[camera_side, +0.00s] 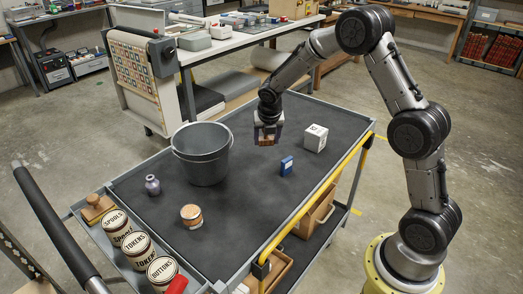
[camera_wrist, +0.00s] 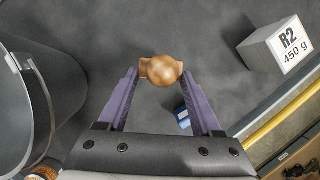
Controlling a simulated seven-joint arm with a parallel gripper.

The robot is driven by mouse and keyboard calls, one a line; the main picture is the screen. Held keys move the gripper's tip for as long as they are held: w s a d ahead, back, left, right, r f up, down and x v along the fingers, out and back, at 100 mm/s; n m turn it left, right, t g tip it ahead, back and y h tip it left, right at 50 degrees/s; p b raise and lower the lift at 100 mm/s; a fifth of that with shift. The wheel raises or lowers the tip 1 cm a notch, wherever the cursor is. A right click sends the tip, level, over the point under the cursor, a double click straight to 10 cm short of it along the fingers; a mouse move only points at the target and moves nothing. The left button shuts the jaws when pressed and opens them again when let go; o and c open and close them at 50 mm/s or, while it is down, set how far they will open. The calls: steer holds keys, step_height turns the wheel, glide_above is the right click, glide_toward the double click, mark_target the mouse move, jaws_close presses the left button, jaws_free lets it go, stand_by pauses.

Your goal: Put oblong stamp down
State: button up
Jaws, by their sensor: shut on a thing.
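My gripper (camera_side: 267,132) is above the dark cart top, shut on the oblong stamp. In the wrist view the stamp shows as a brown wooden knob on a wider wooden piece (camera_wrist: 161,70) between the purple fingers. In the side view it is a small brown shape (camera_side: 267,141) under my gripper, apparently clear of the surface. Its underside is hidden. A second wooden stamp-like piece with a knob (camera_side: 97,207) stands on the cart's left end shelf.
A grey bucket (camera_side: 202,165) stands left of my gripper. A white R2 450 g block (camera_side: 315,138) and a small blue box (camera_side: 286,166) are to the right. The cart top's front middle is clear.

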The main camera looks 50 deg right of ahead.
mark_target(262, 139)
steer(key=w+f, duration=0.2)
steer(key=f, duration=0.1)
steer(key=shift+w+d+f, duration=0.2)
steer(key=shift+w+d, duration=0.2)
steer(key=shift+f, duration=1.45)
steer(key=shift+f, duration=0.15)
steer(key=o, duration=1.3)
steer(key=shift+o, duration=0.2)
